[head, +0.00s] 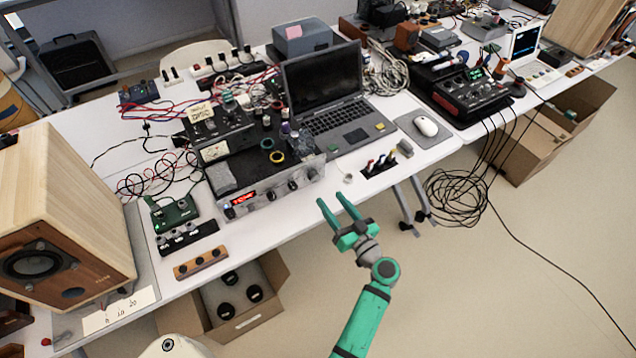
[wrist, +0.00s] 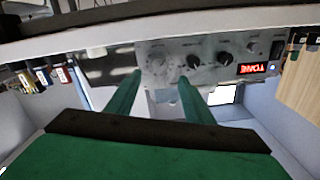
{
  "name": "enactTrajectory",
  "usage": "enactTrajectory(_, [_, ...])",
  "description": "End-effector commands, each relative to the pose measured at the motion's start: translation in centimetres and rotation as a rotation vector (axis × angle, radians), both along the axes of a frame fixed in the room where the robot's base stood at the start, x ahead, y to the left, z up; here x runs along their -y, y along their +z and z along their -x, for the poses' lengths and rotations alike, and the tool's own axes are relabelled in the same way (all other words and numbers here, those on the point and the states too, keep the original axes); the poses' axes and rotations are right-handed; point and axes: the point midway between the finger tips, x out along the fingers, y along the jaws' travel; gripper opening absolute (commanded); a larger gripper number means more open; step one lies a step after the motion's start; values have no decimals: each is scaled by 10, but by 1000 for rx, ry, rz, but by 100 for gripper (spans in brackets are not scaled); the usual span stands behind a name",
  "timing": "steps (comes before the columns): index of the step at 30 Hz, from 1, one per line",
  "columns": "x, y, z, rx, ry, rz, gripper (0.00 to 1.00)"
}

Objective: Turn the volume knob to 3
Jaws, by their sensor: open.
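A silver amplifier (head: 281,193) with a lit red display (head: 243,198) stands at the table's front edge in the head view. Its front bears a row of knobs, among them one near the right end (head: 312,175) and one in the middle (head: 292,186). I cannot tell which is the volume knob, and no scale is readable. My gripper (head: 331,198) is open and empty, in front of the panel's right part and apart from it. In the wrist view, the panel is upside down; a dark knob (wrist: 193,62) and a paler knob (wrist: 157,60) lie beyond the fingertips (wrist: 160,74).
A laptop (head: 338,110) and a mouse (head: 426,127) are behind and right of the amplifier. Jars and wires crowd around it. A wooden speaker (head: 60,200) stands at left. An open box (head: 240,300) is below the table.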

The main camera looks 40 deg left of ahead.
Motion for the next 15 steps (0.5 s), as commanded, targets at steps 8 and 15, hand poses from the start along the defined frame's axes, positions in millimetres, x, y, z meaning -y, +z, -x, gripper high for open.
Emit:
enactTrajectory(8, [-47,0,-19,0,2,0,48])
enactTrajectory(15, [-77,0,-30,-2,1,1,48])
